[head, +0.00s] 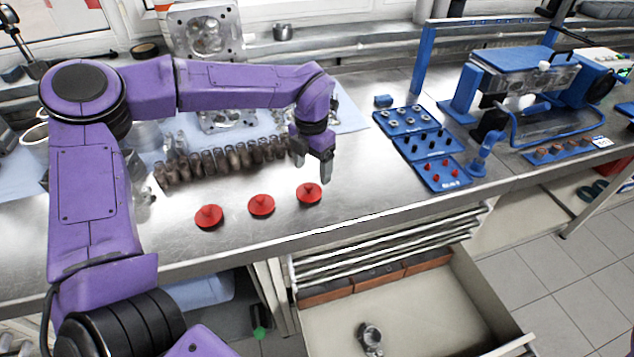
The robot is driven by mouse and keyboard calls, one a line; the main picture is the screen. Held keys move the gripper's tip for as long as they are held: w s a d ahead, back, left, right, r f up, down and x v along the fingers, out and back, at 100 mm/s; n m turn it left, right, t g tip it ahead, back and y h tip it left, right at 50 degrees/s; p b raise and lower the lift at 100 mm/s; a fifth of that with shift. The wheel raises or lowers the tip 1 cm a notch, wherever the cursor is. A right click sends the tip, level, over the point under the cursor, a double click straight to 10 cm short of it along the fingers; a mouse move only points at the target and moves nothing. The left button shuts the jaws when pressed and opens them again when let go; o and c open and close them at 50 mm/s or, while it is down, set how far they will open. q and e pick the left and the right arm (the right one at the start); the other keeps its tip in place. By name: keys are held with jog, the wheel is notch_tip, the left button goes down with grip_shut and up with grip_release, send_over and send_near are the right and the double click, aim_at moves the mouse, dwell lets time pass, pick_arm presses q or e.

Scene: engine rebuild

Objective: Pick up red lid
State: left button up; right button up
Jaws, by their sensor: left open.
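Three red lids lie in a row on the metal bench: a left one (209,216), a middle one (261,205) and a right one (309,193). Each is a round disc with a small knob on top. My left gripper (313,176) points down just above and behind the right lid. It is open, with nothing seen between its fingers. I cannot tell whether a fingertip touches the lid. My right gripper is not in view.
A row of brown cylindrical parts (215,162) stands behind the lids. Blue trays with small parts (420,143) lie to the right, near a blue fixture (520,85). An open drawer (420,310) juts out below the bench's front edge. Bare bench lies right of the lids.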

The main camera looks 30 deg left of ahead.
aim_at(309, 184)
pick_arm(q)
jog(key=shift+s+a+f+p, duration=0.1)
jog(key=shift+s+f+p, duration=0.1)
jog(key=shift+s, duration=0.35)
jog(key=shift+s+a+f+p, duration=0.1)
jog(key=shift+s+f+p, duration=0.1)
jog(key=shift+s, duration=0.35)
jog(key=shift+f+p, duration=0.4)
jog(key=shift+f, duration=0.4)
jog(key=f, duration=0.1)
jog(key=w+f, duration=0.2)
jog(key=f, duration=0.1)
jog(key=shift+a+f, duration=0.1)
jog(key=shift+s+r, duration=0.25)
jog(key=shift+s, duration=0.2)
jog(key=c, duration=0.5)
jog(key=shift+w+f, duration=0.1)
jog(key=shift+w, duration=0.05)
jog(key=shift+c, duration=0.7)
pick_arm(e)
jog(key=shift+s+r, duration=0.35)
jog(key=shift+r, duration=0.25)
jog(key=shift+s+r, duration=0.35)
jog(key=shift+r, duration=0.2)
